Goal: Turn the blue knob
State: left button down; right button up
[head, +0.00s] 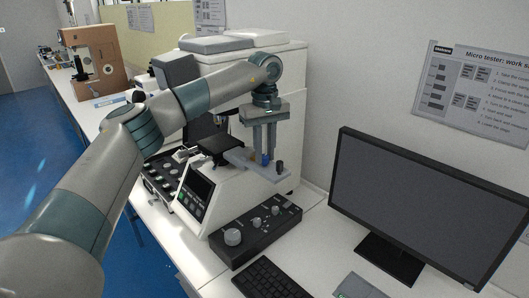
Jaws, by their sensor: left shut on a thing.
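The blue knob (265,159) is a small blue piece on the light grey stage (241,158) of the white hardness tester (232,196). My left gripper (263,154) points straight down from above the stage, its two grey fingers shut around the blue knob. The fingers hide much of the knob, so its turn angle cannot be told. A dark knob (280,166) stands on the stage just right of the fingers. My right gripper is not in view.
A black control box (256,232) with several grey knobs lies in front of the tester. A keyboard (270,279) and a large dark monitor (431,205) stand at the right. A brown tester (97,58) stands farther back along the bench. My left arm crosses over the bench.

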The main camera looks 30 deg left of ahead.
pick_arm(q)
jog(key=shift+m, duration=1.7)
jog(key=c, duration=1.6)
grip_release()
jog(key=shift+d, duration=0.1)
jog(key=shift+o, duration=0.2)
jog(key=shift+r, duration=0.2)
